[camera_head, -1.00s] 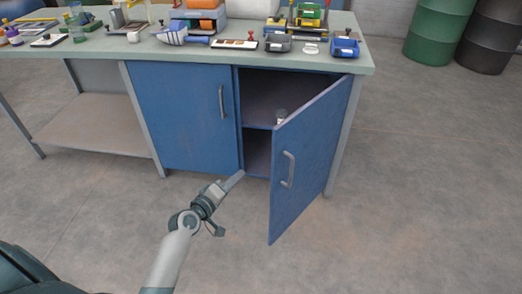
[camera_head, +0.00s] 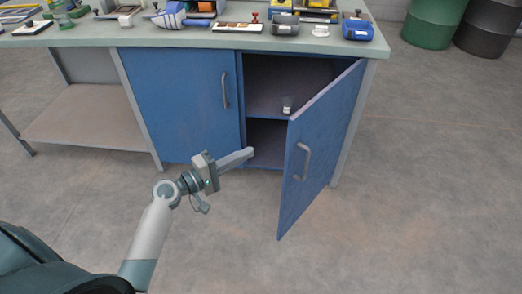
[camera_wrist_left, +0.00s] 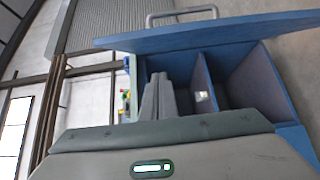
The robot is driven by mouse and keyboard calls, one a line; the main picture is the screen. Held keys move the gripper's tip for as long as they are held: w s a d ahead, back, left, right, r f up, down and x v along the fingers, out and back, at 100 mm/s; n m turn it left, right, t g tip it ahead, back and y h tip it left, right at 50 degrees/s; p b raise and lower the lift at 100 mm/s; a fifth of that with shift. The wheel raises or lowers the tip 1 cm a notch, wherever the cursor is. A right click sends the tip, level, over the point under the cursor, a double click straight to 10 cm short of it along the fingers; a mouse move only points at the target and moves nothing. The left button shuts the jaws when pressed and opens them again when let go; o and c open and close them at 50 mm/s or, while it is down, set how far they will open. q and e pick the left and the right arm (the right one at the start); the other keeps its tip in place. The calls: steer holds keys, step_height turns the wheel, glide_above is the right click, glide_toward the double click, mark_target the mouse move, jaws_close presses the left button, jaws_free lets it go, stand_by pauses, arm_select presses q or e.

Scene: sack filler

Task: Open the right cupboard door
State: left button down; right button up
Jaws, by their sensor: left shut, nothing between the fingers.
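The right cupboard door (camera_head: 325,140) is blue with a grey bar handle (camera_head: 302,161) and stands partly open, swung out toward me. Behind it the cupboard interior (camera_head: 275,85) shows a shelf with a small pale item (camera_head: 287,105) on it. My left gripper (camera_head: 250,153) is shut and empty, in front of the opening and left of the door's free edge, apart from the handle. In the left wrist view the shut fingers (camera_wrist_left: 160,97) point at the open cupboard, with the door (camera_wrist_left: 215,38) and its handle (camera_wrist_left: 182,15) above them. My right gripper is not in view.
The left cupboard door (camera_head: 180,105) is closed. The bench top (camera_head: 220,41) carries tools and several boxes along its edge. A green barrel (camera_head: 433,23) and a dark barrel (camera_head: 487,27) stand at the back right. The floor in front and right is clear.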

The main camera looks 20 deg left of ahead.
arm_select(q)
steer(key=w+d+p, duration=0.2)
steer(key=w+d, duration=0.5)
steer(key=d, duration=0.2)
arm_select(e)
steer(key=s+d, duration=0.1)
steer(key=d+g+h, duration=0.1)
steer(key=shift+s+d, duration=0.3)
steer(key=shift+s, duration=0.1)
arm_select(q)
steer(key=shift+s+d, duration=0.1)
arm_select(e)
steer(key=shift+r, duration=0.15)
